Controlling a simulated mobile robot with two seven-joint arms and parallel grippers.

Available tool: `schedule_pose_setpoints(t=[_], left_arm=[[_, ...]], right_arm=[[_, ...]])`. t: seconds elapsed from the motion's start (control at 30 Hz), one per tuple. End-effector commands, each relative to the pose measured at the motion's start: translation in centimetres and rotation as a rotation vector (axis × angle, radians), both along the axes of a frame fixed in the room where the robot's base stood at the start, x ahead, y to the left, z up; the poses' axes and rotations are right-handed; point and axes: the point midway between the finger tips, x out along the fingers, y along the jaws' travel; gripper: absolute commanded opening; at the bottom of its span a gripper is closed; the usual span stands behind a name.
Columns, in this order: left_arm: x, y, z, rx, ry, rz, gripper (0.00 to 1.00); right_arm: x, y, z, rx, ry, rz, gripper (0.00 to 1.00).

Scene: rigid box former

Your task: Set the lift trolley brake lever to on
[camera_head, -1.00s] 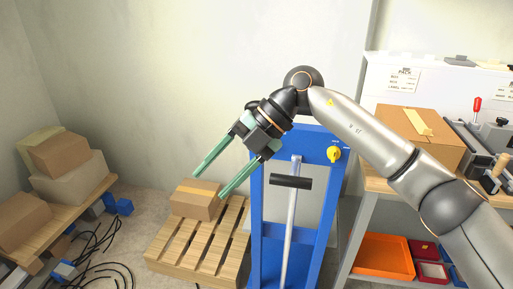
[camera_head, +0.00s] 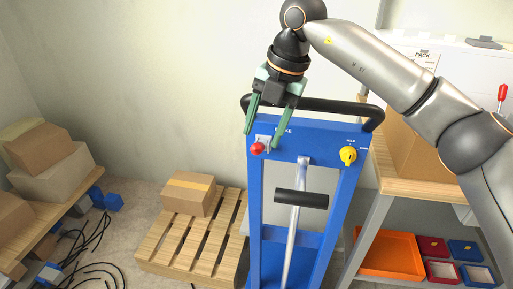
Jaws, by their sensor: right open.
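The blue lift trolley (camera_head: 315,135) stands upright in the middle of the head view, with a black push handle (camera_head: 330,106) across its top. The brake lever, with a red ball knob (camera_head: 257,148), sits at the upper left of the trolley's panel beside partly hidden lettering. My right gripper (camera_head: 262,138) is open, its two green fingers pointing down at the lever, one on each side of its light plate. I cannot tell whether the fingers touch the lever. A yellow knob (camera_head: 348,154) is at the panel's right. My left gripper is not in view.
A black-gripped pump handle (camera_head: 301,199) stands in front of the trolley. A wooden pallet (camera_head: 160,250) with a carton (camera_head: 188,194) is at left. A workbench (camera_head: 405,187) with orange tray (camera_head: 390,252) below is at right. Black cables (camera_head: 95,240) lie on the floor.

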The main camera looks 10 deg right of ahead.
Motion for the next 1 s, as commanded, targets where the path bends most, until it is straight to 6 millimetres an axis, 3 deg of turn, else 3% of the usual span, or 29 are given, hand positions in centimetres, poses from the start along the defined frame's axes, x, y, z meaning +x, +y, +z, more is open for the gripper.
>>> schedule_pose_setpoints(t=[0.1,0.3,0.7,1.0], left_arm=[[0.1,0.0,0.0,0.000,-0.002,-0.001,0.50],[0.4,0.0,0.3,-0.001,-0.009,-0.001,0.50],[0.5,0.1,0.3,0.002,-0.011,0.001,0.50],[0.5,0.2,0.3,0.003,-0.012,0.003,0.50]], right_arm=[[0.2,0.6,-2.3,0.000,0.002,0.002,0.60],[0.5,1.2,-4.5,0.000,0.001,0.001,0.60],[0.6,1.3,-5.1,0.002,-0.001,0.001,0.59],[0.6,1.3,-5.1,0.002,-0.001,0.001,0.25]])
